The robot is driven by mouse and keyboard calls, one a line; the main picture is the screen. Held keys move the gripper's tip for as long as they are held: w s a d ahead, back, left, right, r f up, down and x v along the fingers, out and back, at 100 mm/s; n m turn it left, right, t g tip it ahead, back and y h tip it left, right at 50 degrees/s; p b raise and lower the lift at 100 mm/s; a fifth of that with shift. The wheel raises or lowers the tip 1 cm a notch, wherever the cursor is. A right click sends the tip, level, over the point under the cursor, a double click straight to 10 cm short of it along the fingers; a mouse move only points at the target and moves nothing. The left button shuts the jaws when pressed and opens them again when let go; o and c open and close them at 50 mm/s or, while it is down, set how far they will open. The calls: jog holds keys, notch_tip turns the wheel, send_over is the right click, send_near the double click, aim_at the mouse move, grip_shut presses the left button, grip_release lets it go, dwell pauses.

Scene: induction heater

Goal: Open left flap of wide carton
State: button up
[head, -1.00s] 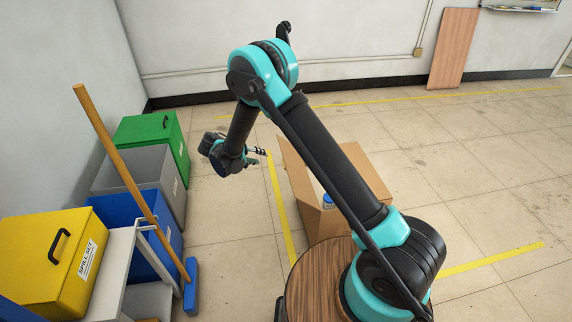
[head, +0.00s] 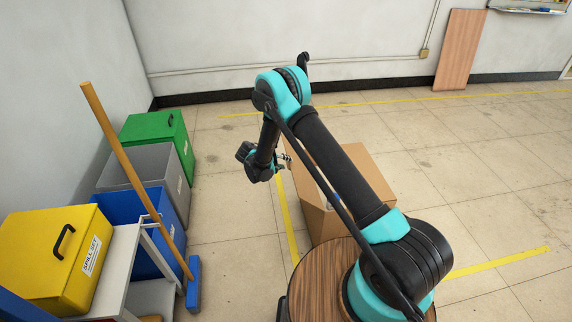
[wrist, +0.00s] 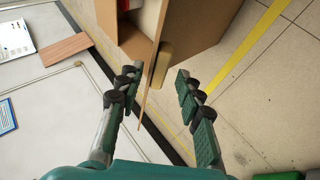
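The wide carton (head: 318,222) is brown and stands on the floor behind my arm, which hides much of it in the head view. In the wrist view the carton (wrist: 205,35) is at the top. Its left flap (wrist: 149,90) shows there nearly edge-on, as a thin brown strip standing out from the carton. My gripper (wrist: 163,92) is open, with the flap's edge between its two fingers and nearer the left one. I cannot tell whether a finger touches it. In the head view my gripper (head: 286,162) is at the carton's left side.
Yellow tape (head: 288,220) runs along the floor left of the carton. Yellow, blue, grey and green bins (head: 60,255) and a leaning broom (head: 130,175) stand at the left. A wooden board (head: 460,50) leans on the back wall. Floor at the right is clear.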

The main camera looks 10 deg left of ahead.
jog(key=shift+x, duration=0.85)
grip_shut()
